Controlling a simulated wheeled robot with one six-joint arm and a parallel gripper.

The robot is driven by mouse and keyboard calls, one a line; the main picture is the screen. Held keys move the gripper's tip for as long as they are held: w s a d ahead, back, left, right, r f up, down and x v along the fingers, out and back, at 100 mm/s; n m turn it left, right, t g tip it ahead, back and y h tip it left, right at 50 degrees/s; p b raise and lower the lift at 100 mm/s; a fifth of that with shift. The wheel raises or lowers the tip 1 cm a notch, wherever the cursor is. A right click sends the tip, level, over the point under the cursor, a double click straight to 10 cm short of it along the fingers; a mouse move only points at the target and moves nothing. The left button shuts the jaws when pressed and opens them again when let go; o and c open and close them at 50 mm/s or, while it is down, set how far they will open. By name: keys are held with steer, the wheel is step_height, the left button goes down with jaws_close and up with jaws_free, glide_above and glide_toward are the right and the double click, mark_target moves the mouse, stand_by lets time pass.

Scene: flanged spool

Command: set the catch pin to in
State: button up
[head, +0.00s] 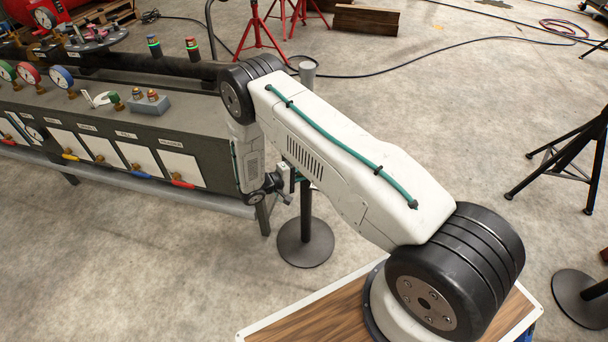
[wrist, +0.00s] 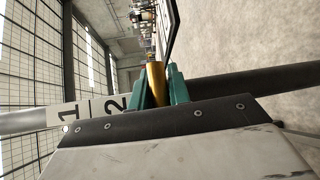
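My gripper (wrist: 164,88) has two teal fingers, one on each side of a brass cylindrical pin (wrist: 157,84) in the wrist view. No clear gap shows between the fingers and the pin, so the gripper looks shut on it. I take this to be the catch pin; how far in it sits is hidden. A white label plate (wrist: 92,113) marked 1 and 2 lies to the left of the pin, along a bar. In the head view my gripper (head: 289,182) is at the upright post (head: 306,208), partly hidden by my arm, and the pin cannot be made out.
A dark bench (head: 105,168) with gauges, valves and labelled panels stands to the left. The post's round base (head: 305,242) is on the floor just past my wood-topped base. A black tripod stand (head: 570,155) is at the right. Hoses and red stands lie farther back.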

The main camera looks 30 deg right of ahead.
steer(key=shift+o, duration=1.4)
steer(key=shift+w, duration=0.15)
steer(key=shift+d, duration=0.2)
steer(key=a+r, duration=0.1)
steer(key=a, duration=0.6)
steer(key=shift+s+a, duration=0.25)
steer(key=shift+a, duration=0.15)
